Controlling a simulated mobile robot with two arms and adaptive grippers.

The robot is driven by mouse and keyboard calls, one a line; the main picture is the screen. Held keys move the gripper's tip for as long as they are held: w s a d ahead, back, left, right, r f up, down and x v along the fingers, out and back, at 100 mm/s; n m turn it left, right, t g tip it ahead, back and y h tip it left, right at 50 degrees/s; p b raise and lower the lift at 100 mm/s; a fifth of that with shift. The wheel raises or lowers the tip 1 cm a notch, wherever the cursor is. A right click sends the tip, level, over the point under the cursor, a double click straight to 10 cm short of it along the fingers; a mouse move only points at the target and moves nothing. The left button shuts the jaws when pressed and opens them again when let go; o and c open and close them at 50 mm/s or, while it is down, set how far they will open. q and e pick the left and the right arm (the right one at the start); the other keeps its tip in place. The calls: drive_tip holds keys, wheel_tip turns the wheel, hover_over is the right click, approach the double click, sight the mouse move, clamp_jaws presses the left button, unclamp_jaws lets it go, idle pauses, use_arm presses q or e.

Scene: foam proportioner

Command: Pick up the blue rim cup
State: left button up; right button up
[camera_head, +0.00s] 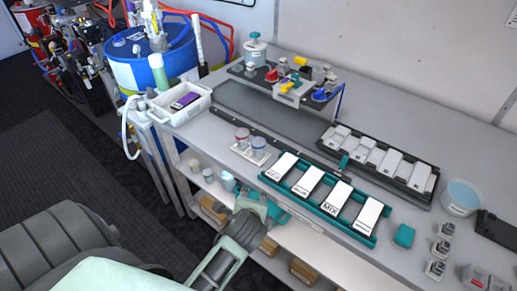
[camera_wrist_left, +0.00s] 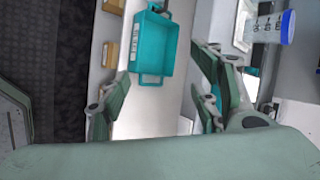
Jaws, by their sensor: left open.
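The blue rim cup (camera_head: 259,147) stands upright in a small white holder (camera_head: 247,157) on the bench top, beside a red rim cup (camera_head: 241,136). In the left wrist view a clear marked cup with a blue rim (camera_wrist_left: 287,27) shows at the upper right, outside the jaws. My left gripper (camera_head: 272,208) is at the bench's front edge, below and in front of the cups, apart from them. In the left wrist view its fingers (camera_wrist_left: 160,82) are spread with nothing between them. My right gripper is not in view.
A teal rack (camera_head: 300,192) with white labelled blocks lies right of the cups. Cups and brown boxes (camera_head: 214,210) sit on the lower shelf. A teal bin (camera_wrist_left: 153,45) shows beyond the fingers in the wrist view. A white tray (camera_head: 181,118) stands left; a dark rail runs behind the cups.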

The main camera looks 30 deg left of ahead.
use_arm(q)
drive_tip(key=w+a+r+m+t+y, duration=0.2)
drive_tip(key=w+a+r+m, duration=0.1)
drive_tip(key=w+r+m, duration=0.3)
drive_tip(key=m+t+y, duration=0.1)
drive_tip(key=m+y, duration=0.1)
drive_tip(key=m, duration=0.5)
approach(259, 148)
drive_tip(key=x, duration=0.3)
drive_tip(key=shift+a+f, duration=0.15)
drive_tip(key=shift+w+a+m, duration=0.2)
drive_tip(key=shift+w+m, duration=0.1)
drive_tip(key=shift+m, duration=0.1)
drive_tip(key=p+x, duration=0.1)
drive_tip(key=x, duration=0.4)
drive_tip(key=shift+w+a+f, duration=0.15)
drive_tip(key=shift+w+f, duration=0.05)
drive_tip(key=shift+w, duration=0.1)
drive_tip(key=shift+x, duration=0.75)
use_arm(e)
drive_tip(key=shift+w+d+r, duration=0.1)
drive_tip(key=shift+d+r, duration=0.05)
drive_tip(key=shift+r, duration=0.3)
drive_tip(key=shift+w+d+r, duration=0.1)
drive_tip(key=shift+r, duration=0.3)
use_arm(q)
drive_tip(key=shift+c, duration=1)
drive_tip(key=c, duration=0.8)
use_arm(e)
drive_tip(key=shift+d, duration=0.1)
